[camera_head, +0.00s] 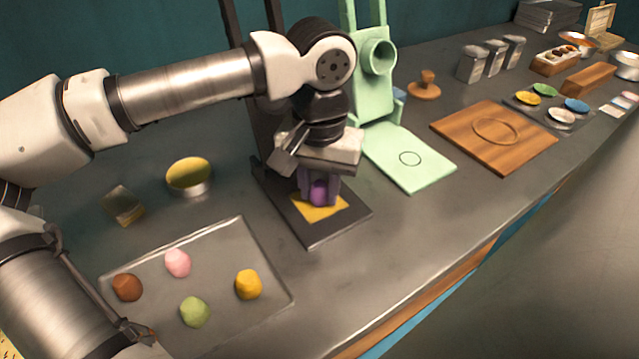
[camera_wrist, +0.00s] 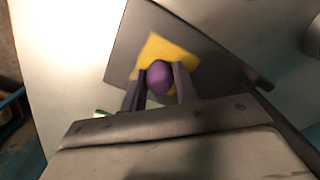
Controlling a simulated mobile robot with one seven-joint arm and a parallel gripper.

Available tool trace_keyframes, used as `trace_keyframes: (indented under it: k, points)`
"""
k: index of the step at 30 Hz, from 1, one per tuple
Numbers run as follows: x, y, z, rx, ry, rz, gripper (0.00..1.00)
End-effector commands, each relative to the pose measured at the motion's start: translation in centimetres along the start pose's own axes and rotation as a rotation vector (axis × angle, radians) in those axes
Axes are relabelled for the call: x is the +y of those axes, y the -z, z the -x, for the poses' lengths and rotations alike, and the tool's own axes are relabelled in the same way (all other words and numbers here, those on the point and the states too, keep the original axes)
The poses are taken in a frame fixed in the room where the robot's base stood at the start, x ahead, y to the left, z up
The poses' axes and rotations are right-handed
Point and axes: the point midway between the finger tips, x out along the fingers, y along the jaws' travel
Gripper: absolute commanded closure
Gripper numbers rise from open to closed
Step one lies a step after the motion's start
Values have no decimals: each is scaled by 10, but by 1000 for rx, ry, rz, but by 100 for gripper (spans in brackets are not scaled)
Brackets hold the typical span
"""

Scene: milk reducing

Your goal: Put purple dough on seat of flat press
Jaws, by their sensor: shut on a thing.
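My gripper (camera_head: 320,188) is shut on the purple dough (camera_head: 319,193), a small ball between its two fingers. The dough also shows in the wrist view (camera_wrist: 159,77). It is over the yellow square (camera_head: 325,211) on the dark base plate of the dark press (camera_head: 318,232); I cannot tell whether it touches the square. The yellow square shows around the dough in the wrist view (camera_wrist: 172,50). My wrist and arm hide part of the dark press's upright. A mint-green press (camera_head: 425,168) with a flat plate marked by a circle stands to the right.
A grey tray (camera_head: 222,258) at the front left holds brown, pink, green and yellow dough balls. A yellow-lined bowl (camera_head: 189,178) stands behind it. A wooden board (camera_head: 500,155), a wooden stamp (camera_head: 425,88) and metal canisters (camera_head: 472,65) are to the right.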

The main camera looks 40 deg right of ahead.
Motion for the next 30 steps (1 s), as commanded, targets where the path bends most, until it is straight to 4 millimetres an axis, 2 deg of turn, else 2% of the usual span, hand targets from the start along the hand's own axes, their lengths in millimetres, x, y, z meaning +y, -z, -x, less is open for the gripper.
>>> trace_keyframes:
  k: [29,30]
  points:
    - [0,0,-6,0,-1,-1,92]
    - [0,0,-6,0,-1,-1,69]
